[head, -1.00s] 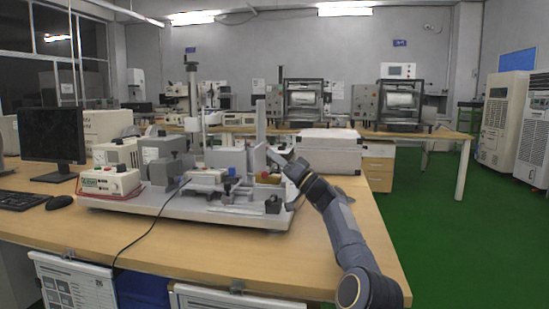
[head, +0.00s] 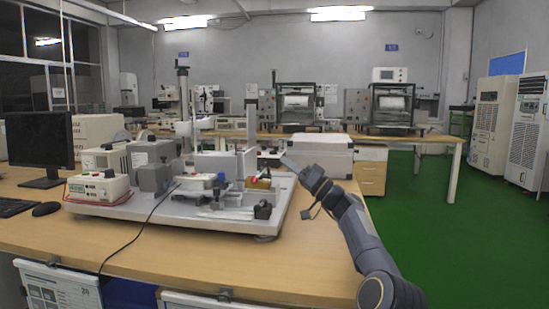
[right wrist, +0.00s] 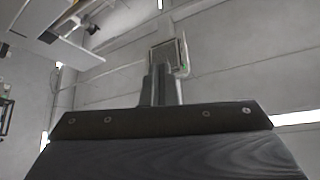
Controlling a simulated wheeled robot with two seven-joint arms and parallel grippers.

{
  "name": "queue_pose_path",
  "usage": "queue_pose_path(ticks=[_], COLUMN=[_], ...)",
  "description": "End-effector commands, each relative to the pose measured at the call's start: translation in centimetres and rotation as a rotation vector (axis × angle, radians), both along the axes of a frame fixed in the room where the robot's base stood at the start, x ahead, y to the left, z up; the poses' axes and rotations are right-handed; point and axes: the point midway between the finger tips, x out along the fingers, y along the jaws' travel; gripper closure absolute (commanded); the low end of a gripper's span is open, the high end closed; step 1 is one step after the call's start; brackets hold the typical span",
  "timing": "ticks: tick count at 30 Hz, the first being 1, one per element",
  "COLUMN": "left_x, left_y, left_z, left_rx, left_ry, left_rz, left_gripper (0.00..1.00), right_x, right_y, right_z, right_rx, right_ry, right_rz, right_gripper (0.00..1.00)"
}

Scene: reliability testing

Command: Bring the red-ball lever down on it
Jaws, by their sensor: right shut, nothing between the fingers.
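The test rig stands on a pale base plate (head: 130,208) on the wooden bench. A small red part (head: 253,181), which looks like the lever's red ball, shows near the rig's right end beside a brass-coloured cylinder (head: 263,183). The lever's arm is too small to make out. My right gripper (head: 286,161) is shut and empty, up and to the right of the red part and apart from it. Its shut fingers also show in the right wrist view (right wrist: 156,88), against wall and ceiling; the rig's red part cannot be made out there. My left gripper is out of view.
A grey power unit (head: 153,165) and a white control box with a red knob (head: 103,187) stand left on the plate. An upright post (head: 251,120) rises behind the red part. A pale case (head: 320,150) lies behind my gripper.

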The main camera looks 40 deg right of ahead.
Motion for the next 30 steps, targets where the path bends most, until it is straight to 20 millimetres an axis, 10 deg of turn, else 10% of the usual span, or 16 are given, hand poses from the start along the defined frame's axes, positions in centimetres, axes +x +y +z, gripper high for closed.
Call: queue_pose_path(ticks=[30], left_x=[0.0], left_y=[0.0], left_z=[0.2], left_rx=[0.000], left_ry=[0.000], left_rz=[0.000], left_gripper=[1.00], right_x=[-1.5], right_y=[-1.6], right_z=[-1.5], right_rx=[0.000], right_ry=[0.000], right_rz=[0.000], right_gripper=[1.00])
